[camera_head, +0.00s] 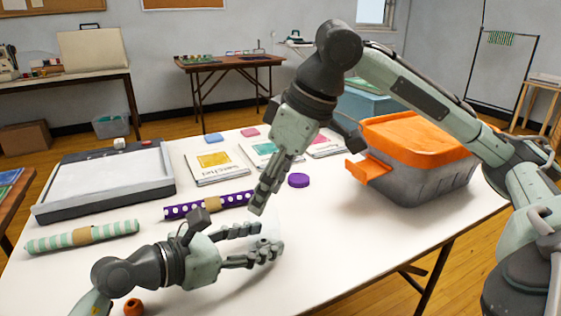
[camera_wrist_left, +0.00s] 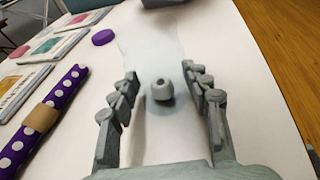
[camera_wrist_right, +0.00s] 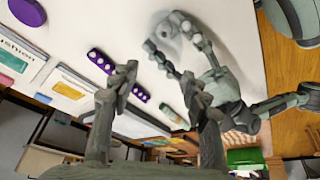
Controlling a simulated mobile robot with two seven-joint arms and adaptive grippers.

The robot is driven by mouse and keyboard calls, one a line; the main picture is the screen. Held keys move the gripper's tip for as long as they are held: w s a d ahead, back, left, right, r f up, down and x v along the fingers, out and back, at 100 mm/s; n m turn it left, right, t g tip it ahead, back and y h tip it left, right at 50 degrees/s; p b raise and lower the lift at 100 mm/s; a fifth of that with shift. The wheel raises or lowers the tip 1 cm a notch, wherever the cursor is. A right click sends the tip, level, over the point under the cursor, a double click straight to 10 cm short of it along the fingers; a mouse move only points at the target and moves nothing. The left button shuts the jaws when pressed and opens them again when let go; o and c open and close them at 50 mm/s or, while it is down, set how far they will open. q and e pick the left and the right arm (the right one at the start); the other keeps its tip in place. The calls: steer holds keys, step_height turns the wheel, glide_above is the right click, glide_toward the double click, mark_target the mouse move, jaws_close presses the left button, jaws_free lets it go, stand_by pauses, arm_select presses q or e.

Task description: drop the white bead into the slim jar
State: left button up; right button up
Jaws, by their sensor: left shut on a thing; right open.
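My left gripper (camera_head: 262,240) is shut on a clear, faint-edged thing that looks like the slim jar (camera_head: 271,222), over the table's near part. The right wrist view shows a round pale shape (camera_wrist_right: 164,30) between the left fingers. My right gripper (camera_head: 258,205) is open and points down just above the left one. Nothing shows between its fingers (camera_wrist_right: 165,90).
A purple disc (camera_head: 298,180) lies behind the grippers. A dotted purple roll (camera_head: 180,210) and striped roll (camera_head: 82,236) lie left. A grey bin with orange lid (camera_head: 420,140) stands right.

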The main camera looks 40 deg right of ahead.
steer(key=v, duration=1)
steer(key=shift+s+r, duration=0.2)
steer(key=shift+r, duration=0.05)
arm_select(q)
steer(key=o, duration=1)
steer(key=shift+c, duration=0.2)
steer(key=v, duration=1.2)
